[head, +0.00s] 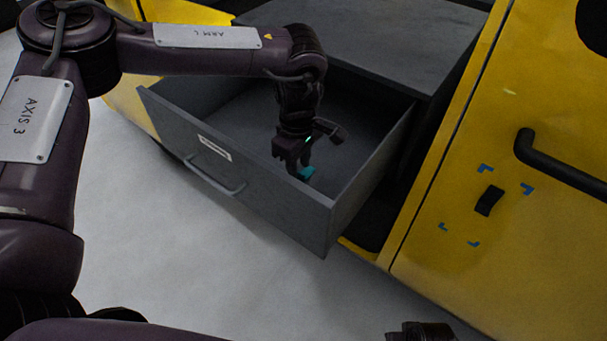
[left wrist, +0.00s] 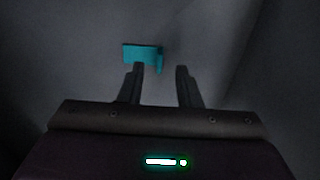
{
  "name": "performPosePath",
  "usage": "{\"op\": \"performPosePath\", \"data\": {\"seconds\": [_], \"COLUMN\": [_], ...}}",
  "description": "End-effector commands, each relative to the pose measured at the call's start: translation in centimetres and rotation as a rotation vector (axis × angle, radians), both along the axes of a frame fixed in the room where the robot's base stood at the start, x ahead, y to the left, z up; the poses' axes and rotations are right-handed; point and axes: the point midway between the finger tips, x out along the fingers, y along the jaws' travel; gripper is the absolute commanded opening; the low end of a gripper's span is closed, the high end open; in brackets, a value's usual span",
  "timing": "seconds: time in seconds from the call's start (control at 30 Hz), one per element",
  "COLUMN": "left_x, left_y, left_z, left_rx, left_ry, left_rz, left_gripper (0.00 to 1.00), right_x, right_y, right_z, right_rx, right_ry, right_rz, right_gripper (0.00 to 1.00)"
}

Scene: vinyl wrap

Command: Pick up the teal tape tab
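The teal tape tab (head: 307,174) lies inside the open grey drawer (head: 250,190), near its front panel. In the left wrist view the tab (left wrist: 141,53) is a flat teal piece with a short upturned edge at its right end. My left gripper (head: 297,168) reaches down into the drawer right beside the tab. In the left wrist view its two fingers (left wrist: 160,72) are apart with nothing between them. The left fingertip overlaps the tab's lower edge in the picture; I cannot tell if they touch. A dark part at the bottom edge (head: 421,332) may be my right gripper; its fingers do not show clearly.
The drawer's side wall (head: 375,180) and front panel with its handle (head: 215,178) enclose the left gripper. A yellow vehicle panel (head: 470,270) with a black handle (head: 560,165), blue corner marks and a small black piece (head: 489,200) stands at right. Pale floor is clear.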

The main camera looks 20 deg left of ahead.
Motion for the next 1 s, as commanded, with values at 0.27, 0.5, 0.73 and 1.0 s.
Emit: {"op": "performPosePath", "data": {"seconds": [0.27, 0.5, 0.73, 1.0], "left_x": [0.0, 0.1, 0.1, 0.1], "left_y": [0.0, 0.0, 0.0, 0.0], "left_z": [-2.0, -1.9, -1.9, -1.9], "left_rx": [0.000, 0.000, 0.000, 0.000], "left_ry": [0.000, -0.001, -0.001, -0.001], "left_rz": [0.002, 0.002, 0.002, 0.002], "left_gripper": [0.31, 0.18, 0.00, 0.00], "right_x": [0.0, 0.0, 0.0, -0.1], "right_y": [0.1, 0.1, 0.2, 0.1], "right_z": [0.7, 0.7, 0.7, 0.6], "right_rx": [0.001, 0.001, 0.001, 0.001], "right_ry": [0.002, 0.002, 0.001, 0.003], "right_rz": [0.003, 0.003, 0.003, 0.003], "right_gripper": [0.33, 0.33, 0.33, 0.33]}}
